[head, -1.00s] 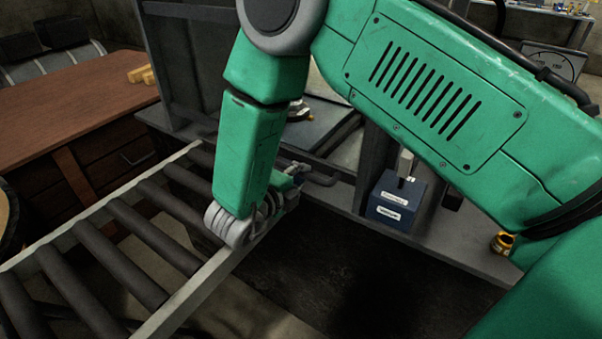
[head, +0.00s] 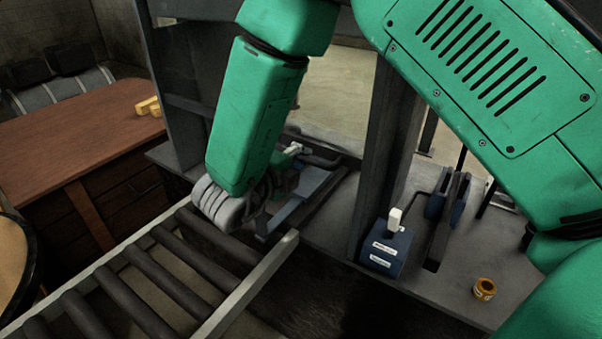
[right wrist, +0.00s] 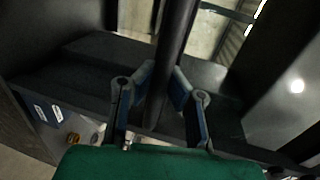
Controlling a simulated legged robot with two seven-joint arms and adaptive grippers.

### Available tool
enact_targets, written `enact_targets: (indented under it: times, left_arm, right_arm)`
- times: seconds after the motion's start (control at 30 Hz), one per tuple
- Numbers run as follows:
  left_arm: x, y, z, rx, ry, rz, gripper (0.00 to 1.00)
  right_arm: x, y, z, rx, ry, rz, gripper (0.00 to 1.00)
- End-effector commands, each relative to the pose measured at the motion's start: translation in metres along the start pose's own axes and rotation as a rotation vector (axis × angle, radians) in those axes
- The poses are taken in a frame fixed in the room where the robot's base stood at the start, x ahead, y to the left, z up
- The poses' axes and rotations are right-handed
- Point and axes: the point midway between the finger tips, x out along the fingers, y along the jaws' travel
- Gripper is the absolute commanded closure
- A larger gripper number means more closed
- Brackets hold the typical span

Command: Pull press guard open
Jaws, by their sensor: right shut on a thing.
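My right gripper (head: 282,190) is mostly hidden behind its own wrist in the head view, low in front of the dark press frame (head: 385,140). In the right wrist view, its blue fingers (right wrist: 164,88) stand on both sides of a dark round bar (right wrist: 178,32) and are shut on it. The bar looks like the press guard's handle; a bent dark piece of it (head: 322,160) shows beside the gripper in the head view. How far the guard stands open I cannot tell. My left gripper is not in view.
A roller conveyor (head: 250,285) with a pale rail runs at lower left, close below my gripper. A blue box with a white lever (head: 385,252) and a small yellow container (head: 484,289) stand on the grey bench at right. A wooden desk (head: 85,130) is at left.

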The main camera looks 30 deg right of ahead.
Motion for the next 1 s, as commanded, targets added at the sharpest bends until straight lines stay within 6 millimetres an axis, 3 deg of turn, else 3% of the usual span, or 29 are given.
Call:
enact_targets:
  times: [0.03, 0.1, 0.3, 0.5, 0.87, 0.9, 0.93, 0.97, 1.0]
  left_arm:
    - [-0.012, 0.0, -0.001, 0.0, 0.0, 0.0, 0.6]
    - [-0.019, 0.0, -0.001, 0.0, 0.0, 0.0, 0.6]
    - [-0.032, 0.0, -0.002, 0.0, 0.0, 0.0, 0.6]
    - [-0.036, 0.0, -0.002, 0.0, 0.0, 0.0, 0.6]
    - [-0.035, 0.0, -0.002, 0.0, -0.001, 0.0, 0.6]
    - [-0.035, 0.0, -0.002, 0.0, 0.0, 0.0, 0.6]
    - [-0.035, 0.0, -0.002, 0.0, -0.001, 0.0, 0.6]
    - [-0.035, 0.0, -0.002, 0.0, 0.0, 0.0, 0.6]
    - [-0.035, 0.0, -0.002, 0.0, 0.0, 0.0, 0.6]
  right_arm:
    - [-0.004, -0.02, 0.001, 0.005, -0.001, -0.003, 1.0]
    - [-0.007, -0.035, 0.001, 0.004, 0.0, -0.002, 1.0]
    - [-0.013, -0.063, 0.001, 0.002, -0.001, -0.002, 1.0]
    - [-0.015, -0.073, 0.001, 0.001, -0.001, -0.001, 1.0]
    - [-0.015, -0.074, 0.001, 0.0, 0.0, -0.001, 1.0]
    - [-0.015, -0.074, 0.001, 0.0, 0.0, -0.001, 0.83]
    - [-0.015, -0.074, 0.001, 0.0, 0.0, 0.0, 0.73]
    - [-0.015, -0.074, 0.001, 0.0, 0.0, 0.0, 0.66]
    - [-0.015, -0.073, 0.001, 0.0, 0.0, 0.0, 0.66]
